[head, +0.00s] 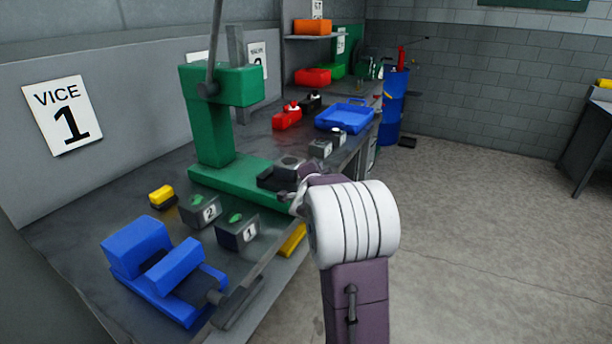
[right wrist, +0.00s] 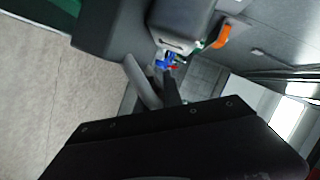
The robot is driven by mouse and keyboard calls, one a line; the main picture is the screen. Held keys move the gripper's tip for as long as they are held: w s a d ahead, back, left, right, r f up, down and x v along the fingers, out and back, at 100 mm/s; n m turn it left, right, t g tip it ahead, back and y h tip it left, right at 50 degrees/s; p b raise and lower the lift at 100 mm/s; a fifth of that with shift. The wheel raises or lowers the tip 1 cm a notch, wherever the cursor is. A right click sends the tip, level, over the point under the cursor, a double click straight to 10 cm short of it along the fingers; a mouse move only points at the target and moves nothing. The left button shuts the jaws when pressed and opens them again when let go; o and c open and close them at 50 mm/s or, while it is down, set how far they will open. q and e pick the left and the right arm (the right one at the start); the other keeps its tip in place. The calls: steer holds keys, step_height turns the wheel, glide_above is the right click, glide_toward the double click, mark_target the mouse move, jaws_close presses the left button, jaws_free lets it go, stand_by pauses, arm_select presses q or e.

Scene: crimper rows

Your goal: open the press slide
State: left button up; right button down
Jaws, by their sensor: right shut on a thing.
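The green press (head: 214,120) stands on the bench with its upright column and a long flat base. The press slide (head: 274,181) is a dark block low at the front end of that base. My right gripper (head: 299,192) is at the slide's front end, beside the bench edge, and is shut on what appears to be its handle. The handle itself is hidden by my wrist. The right gripper's fingers (right wrist: 155,88) show dark in the right wrist view, and the held part is hard to make out there. My left gripper is not in view.
A blue vice (head: 150,262) stands at the near left.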

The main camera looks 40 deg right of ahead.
steer(key=shift+s+d+f, duration=0.1)
steer(key=shift+s+d, duration=0.15)
steer(key=shift+s, duration=0.4)
steer(key=c, duration=1.5)
jaws_free()
steer(key=v, duration=0.9)
steer(key=shift+p, duration=0.4)
steer(key=shift+d, duration=0.1)
